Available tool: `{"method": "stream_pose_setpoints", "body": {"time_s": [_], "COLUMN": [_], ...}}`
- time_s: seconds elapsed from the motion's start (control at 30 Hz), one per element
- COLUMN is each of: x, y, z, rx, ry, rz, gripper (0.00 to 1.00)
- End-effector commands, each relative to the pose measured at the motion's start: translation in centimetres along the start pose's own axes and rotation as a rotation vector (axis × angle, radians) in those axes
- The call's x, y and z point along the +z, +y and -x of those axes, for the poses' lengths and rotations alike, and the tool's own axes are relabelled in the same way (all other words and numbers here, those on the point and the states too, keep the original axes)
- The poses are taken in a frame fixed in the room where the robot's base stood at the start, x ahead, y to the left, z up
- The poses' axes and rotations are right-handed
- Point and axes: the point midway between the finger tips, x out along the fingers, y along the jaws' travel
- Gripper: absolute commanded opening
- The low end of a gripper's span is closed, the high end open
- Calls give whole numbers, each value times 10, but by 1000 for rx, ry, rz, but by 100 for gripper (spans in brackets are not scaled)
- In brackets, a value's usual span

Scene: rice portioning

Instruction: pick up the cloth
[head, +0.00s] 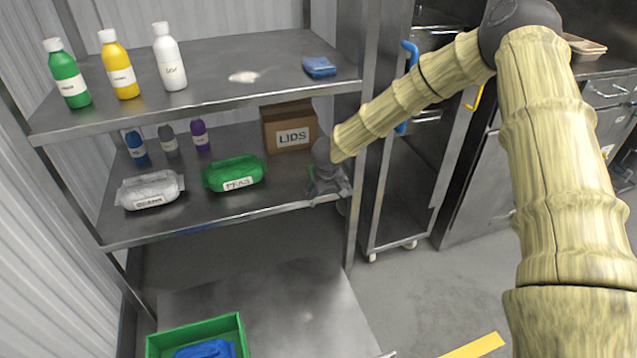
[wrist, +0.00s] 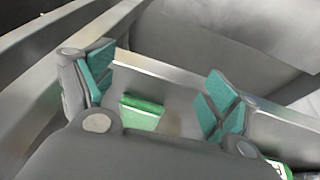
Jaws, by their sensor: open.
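A small folded blue item (head: 319,67), which looks like the cloth, lies flat at the right end of the top shelf. My gripper (head: 327,190) is at the right front edge of the middle shelf, below and apart from that blue item. In the wrist view my gripper (wrist: 158,90) has its teal-padded fingers spread wide, with nothing held between them. The blue item does not show clearly in the wrist view. Another blue, soft-looking thing (head: 205,350) lies in a green crate (head: 163,340) low down, partly cut off by the frame.
Green, yellow and white bottles stand at the top shelf's left, with a pale patch (head: 242,76) near its middle. The middle shelf holds a LIDS box (head: 290,128), small bottles, a white bag and a green PEAS bag (head: 234,173). A rack post (head: 362,130) stands close beside my gripper.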

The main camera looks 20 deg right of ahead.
Motion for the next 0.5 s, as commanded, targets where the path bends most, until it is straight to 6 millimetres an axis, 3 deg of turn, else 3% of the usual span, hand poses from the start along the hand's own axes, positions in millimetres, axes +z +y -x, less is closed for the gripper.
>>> {"method": "stream_pose_setpoints", "body": {"time_s": [0.03, 0.2, 0.37, 0.5], "x": [-18, -63, -85, -90], "y": [5, 16, 22, 22], "z": [2, 24, 38, 34], "rx": [-20, -86, -124, -132], "ry": [13, 39, 55, 60], "rz": [-11, -15, -13, -10], "gripper": [88, 88, 88, 88]}}
